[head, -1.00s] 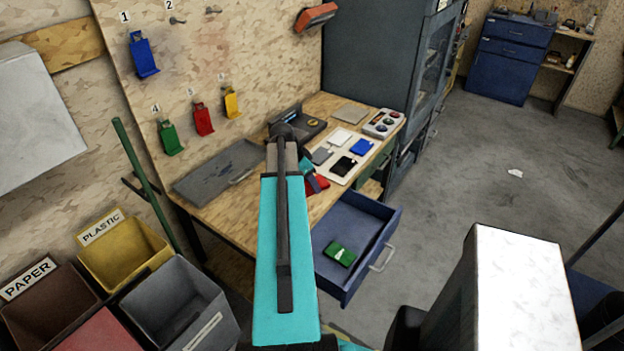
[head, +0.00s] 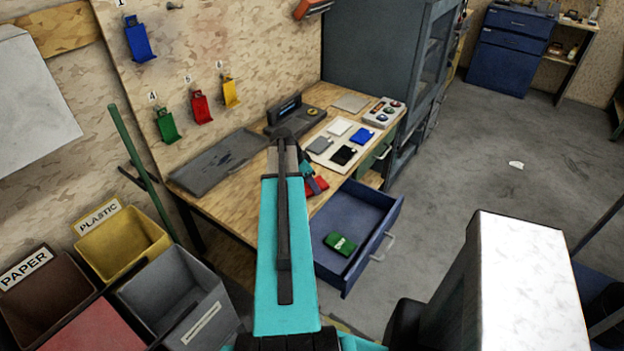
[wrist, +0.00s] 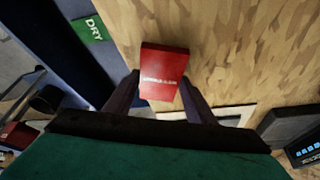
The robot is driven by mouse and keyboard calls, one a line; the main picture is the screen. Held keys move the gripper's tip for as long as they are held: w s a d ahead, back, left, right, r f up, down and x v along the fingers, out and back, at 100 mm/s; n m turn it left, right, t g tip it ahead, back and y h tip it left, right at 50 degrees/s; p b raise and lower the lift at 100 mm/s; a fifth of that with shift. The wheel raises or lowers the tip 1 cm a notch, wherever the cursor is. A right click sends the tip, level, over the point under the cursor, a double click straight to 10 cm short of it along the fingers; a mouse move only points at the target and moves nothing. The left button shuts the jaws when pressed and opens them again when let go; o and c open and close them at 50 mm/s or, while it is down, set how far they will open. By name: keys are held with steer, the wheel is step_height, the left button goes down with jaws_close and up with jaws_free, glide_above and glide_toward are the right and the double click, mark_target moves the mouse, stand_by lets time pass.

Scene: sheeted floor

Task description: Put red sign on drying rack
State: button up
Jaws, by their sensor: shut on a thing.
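My gripper (wrist: 163,92) is shut on a red block-like sign (wrist: 165,72) with white lettering, held over the wooden worktop. In the head view my gripper (head: 309,182) is partly hidden by my turquoise arm, and the red sign (head: 317,187) shows beside it at the worktop's front edge. I cannot tell whether the sign touches the wood. I cannot tell for certain which thing is the drying rack; a wall board (head: 190,60) carries blue, green, red (head: 201,107) and yellow holders with number labels.
An open blue drawer (head: 365,205) holds a green piece (head: 340,244), lettered DRY in the wrist view. The worktop (head: 225,200) bears a grey tray (head: 220,162), a white panel (head: 322,148) with coloured squares and a button box (head: 385,112). Bins (head: 175,300) stand lower left.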

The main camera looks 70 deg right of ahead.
steer(key=shift+f+b, duration=0.45)
steer(key=shift+f, duration=0.25)
stand_by(0.7)
steer(key=o, duration=1.2)
steer(key=shift+b+v, duration=0.4)
steer(key=shift+v, duration=0.7)
steer(key=b+v, duration=0.2)
steer(key=v, duration=0.9)
steer(key=shift+r+b, duration=0.25)
steer(key=shift+b, duration=0.15)
steer(key=shift+a+r, duration=0.1)
